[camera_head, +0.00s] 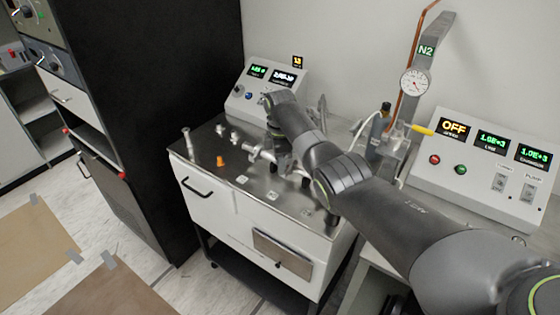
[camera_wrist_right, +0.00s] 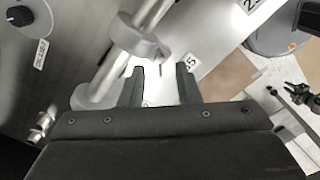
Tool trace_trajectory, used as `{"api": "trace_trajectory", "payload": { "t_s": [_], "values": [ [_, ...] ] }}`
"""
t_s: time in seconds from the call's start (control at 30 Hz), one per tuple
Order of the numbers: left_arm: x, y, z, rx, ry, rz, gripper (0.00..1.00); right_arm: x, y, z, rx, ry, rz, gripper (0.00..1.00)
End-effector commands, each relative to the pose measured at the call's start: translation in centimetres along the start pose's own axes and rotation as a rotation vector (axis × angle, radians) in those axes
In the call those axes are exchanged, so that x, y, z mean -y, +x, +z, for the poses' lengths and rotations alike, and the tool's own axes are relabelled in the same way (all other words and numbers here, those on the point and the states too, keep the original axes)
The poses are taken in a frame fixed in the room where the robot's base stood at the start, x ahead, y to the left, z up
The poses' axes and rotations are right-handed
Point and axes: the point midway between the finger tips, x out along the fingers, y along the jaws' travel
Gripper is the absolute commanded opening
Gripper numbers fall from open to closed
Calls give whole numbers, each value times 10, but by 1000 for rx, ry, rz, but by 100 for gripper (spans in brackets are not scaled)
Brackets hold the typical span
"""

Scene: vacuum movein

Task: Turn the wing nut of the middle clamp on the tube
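In the wrist view a metal tube (camera_wrist_right: 107,77) runs diagonally, with two grey ring clamps around it. The upper clamp (camera_wrist_right: 139,36) is nearer my fingertips, and a small thin part (camera_wrist_right: 162,57) sticks out beside it; I cannot tell whether this is its wing nut. The lower clamp (camera_wrist_right: 88,97) is left of my fingers. My right gripper (camera_wrist_right: 160,72) is open, its two dark fingers apart with nothing visible between them. In the head view the tube (camera_head: 258,151) lies above the steel cart top, and my right arm hides much of it and the clamps. My left gripper is not seen.
The white cart (camera_head: 210,207) has a steel top with an orange part (camera_head: 221,161) on it. A display box (camera_head: 262,92) stands behind, and a control panel (camera_head: 483,165) and round gauge (camera_head: 415,82) are at right. A black cabinet (camera_head: 160,110) stands left.

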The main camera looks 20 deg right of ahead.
Motion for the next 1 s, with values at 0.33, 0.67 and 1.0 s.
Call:
{"api": "trace_trajectory", "payload": {
  "t_s": [0.33,0.67,1.0],
  "values": [
    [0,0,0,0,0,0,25,0,2,0,0,0,0,22],
    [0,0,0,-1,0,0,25,0,1,0,0,2,0,0],
    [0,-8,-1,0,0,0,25,-3,0,0,1,216,-1,0]
  ]
}}
